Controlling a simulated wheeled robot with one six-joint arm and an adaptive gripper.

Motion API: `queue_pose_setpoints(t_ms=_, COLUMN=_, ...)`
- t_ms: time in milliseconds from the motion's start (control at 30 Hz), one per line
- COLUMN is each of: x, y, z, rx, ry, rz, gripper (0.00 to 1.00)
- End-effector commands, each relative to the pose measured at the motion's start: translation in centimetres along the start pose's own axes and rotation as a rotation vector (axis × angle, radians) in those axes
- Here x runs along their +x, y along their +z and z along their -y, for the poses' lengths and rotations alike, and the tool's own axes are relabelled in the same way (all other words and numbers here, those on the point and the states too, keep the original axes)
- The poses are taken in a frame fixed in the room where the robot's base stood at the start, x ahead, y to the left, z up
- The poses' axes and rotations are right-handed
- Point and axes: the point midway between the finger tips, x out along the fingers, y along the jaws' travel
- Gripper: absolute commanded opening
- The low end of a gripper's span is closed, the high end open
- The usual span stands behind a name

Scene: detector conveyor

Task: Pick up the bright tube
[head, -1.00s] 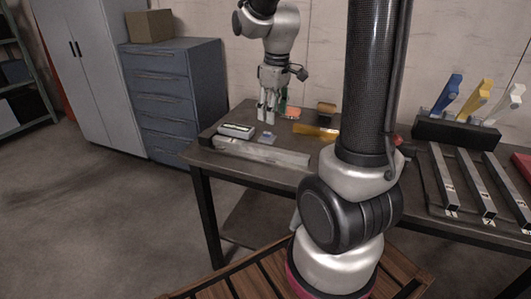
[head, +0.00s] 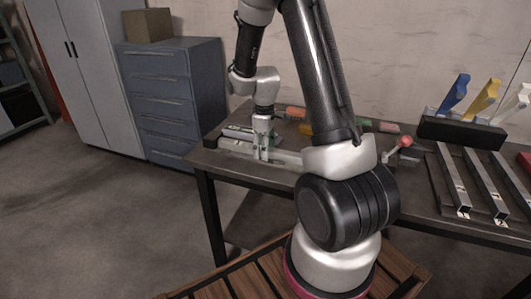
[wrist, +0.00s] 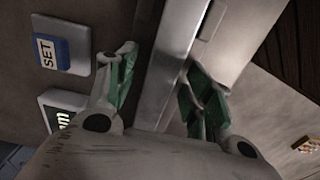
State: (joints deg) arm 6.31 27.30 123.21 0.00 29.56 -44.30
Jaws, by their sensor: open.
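My gripper (head: 262,153) is open and empty, pointing down over the pale metal rail (head: 287,157) at the table's front left. In the wrist view my gripper (wrist: 160,64) has its green-padded fingers apart, one on each side of the rail (wrist: 172,62); I cannot tell how high above it they are. Small coloured pieces lie at the back: an orange one (head: 295,112), a green one (head: 365,123) and an orange-red one (head: 389,127). I cannot tell which, if any, is the bright tube. My arm hides part of the table's middle.
A blue SET button (wrist: 62,54) and a lit display (wrist: 62,107) are left of the rail. A red ball-topped lever (head: 407,142) stands mid-table. Metal channels (head: 482,182) and a black rack (head: 460,131) with coloured handles are at right. A drawer cabinet (head: 160,100) stands left.

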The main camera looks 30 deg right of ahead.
Motion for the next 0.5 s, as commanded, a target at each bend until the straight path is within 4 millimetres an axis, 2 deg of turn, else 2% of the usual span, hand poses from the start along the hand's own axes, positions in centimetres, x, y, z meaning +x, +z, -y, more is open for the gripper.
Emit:
queue_pose_setpoints(t_ms=233, x=0.13, y=-0.02, z=-0.02, rx=0.000, ry=0.001, rz=-0.001, gripper=0.50)
queue_pose_setpoints(t_ms=500, x=0.11, y=-0.02, z=-0.02, rx=0.000, ry=0.001, rz=-0.001, gripper=0.01)
